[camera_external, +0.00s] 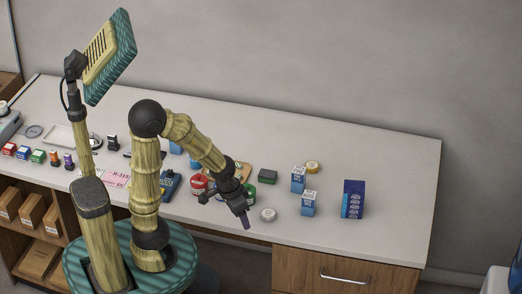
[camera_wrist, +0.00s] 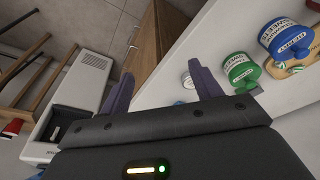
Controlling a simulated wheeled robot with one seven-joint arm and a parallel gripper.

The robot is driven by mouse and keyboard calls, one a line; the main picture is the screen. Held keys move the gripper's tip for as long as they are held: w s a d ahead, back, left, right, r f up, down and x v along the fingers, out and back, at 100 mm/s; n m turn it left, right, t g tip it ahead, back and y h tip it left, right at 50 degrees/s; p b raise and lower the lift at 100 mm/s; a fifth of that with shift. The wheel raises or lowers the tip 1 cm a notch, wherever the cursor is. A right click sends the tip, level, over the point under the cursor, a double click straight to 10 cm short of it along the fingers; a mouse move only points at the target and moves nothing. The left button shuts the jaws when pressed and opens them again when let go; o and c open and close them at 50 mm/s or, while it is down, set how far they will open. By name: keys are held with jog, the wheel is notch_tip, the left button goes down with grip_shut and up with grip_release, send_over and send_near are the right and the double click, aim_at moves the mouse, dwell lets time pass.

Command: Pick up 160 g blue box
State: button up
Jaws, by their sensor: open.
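A tall dark blue box (camera_external: 353,199) stands upright on the counter at the right. Two smaller blue-and-white boxes, one farther back (camera_external: 298,180) and one nearer (camera_external: 308,204), stand left of it. The printed weights are too small to read, so I cannot tell which is the 160 g one. My gripper (camera_external: 245,222) is over the counter's front edge, left of these boxes and apart from them. In the wrist view my gripper (camera_wrist: 162,84) is open with nothing between its fingers. No blue box shows clearly there.
A round white tin (camera_external: 268,215) lies close to my gripper. A red jar (camera_external: 198,185), a dark green box (camera_external: 267,176) and an amber round tin (camera_external: 313,167) stand around. The wrist view shows a green jar (camera_wrist: 240,72) and a blue jar (camera_wrist: 287,38). The counter's right end (camera_external: 400,200) is clear.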

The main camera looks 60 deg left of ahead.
jog(key=r+m+t+h+p, duration=0.2)
jog(key=m+t+h+p, duration=0.5)
jog(key=m+h, duration=0.25)
send_over(309, 203)
jog(key=a, duration=0.4)
jog(key=shift+s+d+f+n, duration=0.15)
jog(key=shift+s+n, duration=0.1)
jog(key=shift+s, duration=0.15)
jog(key=shift+f, duration=1.95)
